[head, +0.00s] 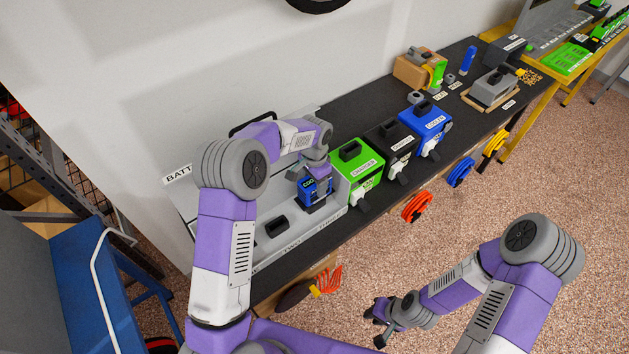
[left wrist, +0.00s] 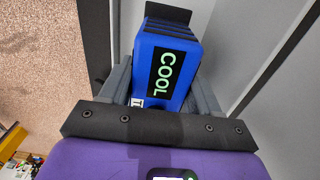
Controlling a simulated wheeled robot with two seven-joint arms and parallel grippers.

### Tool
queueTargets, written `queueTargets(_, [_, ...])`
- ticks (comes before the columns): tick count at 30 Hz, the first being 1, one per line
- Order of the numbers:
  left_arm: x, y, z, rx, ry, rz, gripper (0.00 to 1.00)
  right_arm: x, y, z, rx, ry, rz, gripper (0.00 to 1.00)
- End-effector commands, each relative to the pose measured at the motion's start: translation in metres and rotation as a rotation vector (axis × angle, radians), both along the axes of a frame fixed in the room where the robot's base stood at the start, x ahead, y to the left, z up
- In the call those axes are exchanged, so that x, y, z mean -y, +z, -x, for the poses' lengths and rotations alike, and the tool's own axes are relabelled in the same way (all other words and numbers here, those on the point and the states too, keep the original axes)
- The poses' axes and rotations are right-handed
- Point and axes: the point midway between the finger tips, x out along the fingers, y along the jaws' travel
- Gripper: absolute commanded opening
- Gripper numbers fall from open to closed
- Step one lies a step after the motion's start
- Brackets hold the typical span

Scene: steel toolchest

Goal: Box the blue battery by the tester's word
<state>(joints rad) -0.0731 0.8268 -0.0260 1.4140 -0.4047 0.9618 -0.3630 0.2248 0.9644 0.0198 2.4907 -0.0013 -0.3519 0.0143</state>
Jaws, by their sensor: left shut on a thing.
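The blue battery (head: 316,194) shows green letters reading COOL on a dark panel. The left wrist view shows it close up (left wrist: 170,65), between the fingers. My left gripper (left wrist: 163,88) is shut on it, over the right end of the grey sloped rack (head: 300,227). In the head view, the left arm partly covers the battery, and I cannot tell whether its lower end touches the rack. My right gripper (head: 381,322) is open and empty, low in front of the bench. I cannot tell which device is the tester.
A cardboard box (head: 411,72) sits at the back of the dark bench (head: 470,130), and a grey device (head: 492,88) on a wooden tray further right. Coloured coils hang along the front.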

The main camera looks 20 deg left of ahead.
Motion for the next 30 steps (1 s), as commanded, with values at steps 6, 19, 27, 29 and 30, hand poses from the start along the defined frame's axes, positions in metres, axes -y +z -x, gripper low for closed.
queueTargets(6, [0.0,-0.005,0.0,0.002,0.0,0.0,0.0,0.0,-0.004,0.0,0.0,0.0,0.0,0.23])
queueTargets(19, [0.0,-0.015,-0.001,0.002,0.0,0.0,0.0,0.0,-0.01,0.0,0.0,0.0,0.0,0.23])
queueTargets(27, [0.0,-0.022,-0.001,0.002,0.0,0.0,0.0,0.0,-0.015,0.0,0.0,0.0,0.0,0.23])
queueTargets(29, [0.0,-0.022,-0.001,0.002,0.0,0.0,0.65,0.0,-0.015,0.0,0.0,0.0,0.0,0.23])
queueTargets(30, [0.0,-0.022,-0.001,0.002,0.0,0.0,0.71,0.0,-0.014,0.0,0.0,0.0,0.0,0.23])
